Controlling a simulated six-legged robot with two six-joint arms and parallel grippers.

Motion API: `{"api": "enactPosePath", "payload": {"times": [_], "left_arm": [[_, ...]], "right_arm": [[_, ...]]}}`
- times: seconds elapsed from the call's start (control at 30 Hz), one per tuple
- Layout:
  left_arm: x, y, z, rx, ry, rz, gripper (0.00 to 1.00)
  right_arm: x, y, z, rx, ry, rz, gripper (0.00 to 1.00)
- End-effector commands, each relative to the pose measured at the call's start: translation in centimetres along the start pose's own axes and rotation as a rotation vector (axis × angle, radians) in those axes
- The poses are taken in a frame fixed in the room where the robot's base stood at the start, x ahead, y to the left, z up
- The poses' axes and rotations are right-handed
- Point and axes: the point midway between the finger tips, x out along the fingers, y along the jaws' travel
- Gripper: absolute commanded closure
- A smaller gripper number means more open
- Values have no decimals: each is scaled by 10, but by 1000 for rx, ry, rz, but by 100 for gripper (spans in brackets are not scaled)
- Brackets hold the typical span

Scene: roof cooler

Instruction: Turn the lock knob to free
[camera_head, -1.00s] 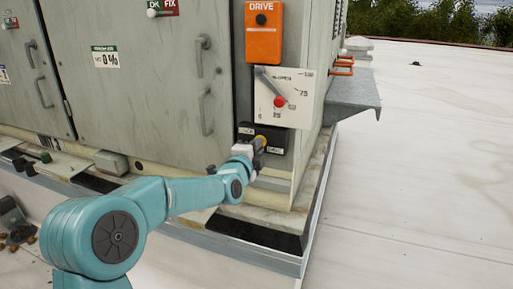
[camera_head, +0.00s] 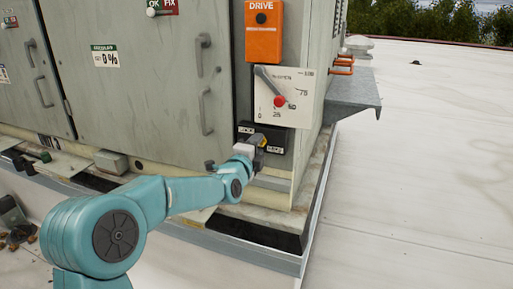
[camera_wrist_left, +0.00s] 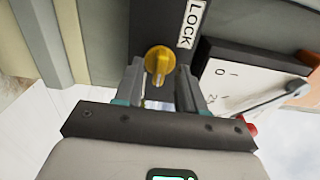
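The yellow lock knob (camera_wrist_left: 158,60) sits on a dark plate (camera_head: 275,132) low on the cabinet's corner, under the white dial. In the wrist view a white label reading LOCK (camera_wrist_left: 193,24) is beside it on the plate. A second small label (camera_head: 274,149) shows at the plate's lower right in the head view, too small to read surely. My left gripper (camera_wrist_left: 160,82) is open, its two fingers on either side of the knob with visible gaps; whether either touches it I cannot tell. In the head view the left gripper (camera_head: 258,150) partly covers the knob. My right gripper is not in view.
Above the plate is a white dial (camera_head: 284,97) with a grey lever and red button, and above that an orange DRIVE box (camera_head: 263,32). Cabinet door handles (camera_head: 205,110) stand out to the left. A metal ledge (camera_head: 350,98) juts right. The roof at right is open.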

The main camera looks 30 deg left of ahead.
Motion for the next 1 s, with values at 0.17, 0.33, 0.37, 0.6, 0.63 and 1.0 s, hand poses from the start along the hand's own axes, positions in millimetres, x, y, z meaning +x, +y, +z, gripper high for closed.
{"api": "enactPosePath", "payload": {"times": [0.17, 0.33, 0.37, 0.6, 0.63, 1.0], "left_arm": [[0, 1, 0, -1, 1, 1, 61], [-9, 0, 0, -2, 1, 1, 61], [-14, 1, 0, -2, 1, 2, 61], [-73, 0, 0, -1, 0, 0, 61], [-81, 0, 0, -1, 0, 0, 61], [-155, 0, 0, -1, 0, -1, 61]], "right_arm": [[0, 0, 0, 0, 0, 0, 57], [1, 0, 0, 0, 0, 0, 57], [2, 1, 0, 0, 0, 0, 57], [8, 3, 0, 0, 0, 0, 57], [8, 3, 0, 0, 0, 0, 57], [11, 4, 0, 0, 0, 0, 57]]}}
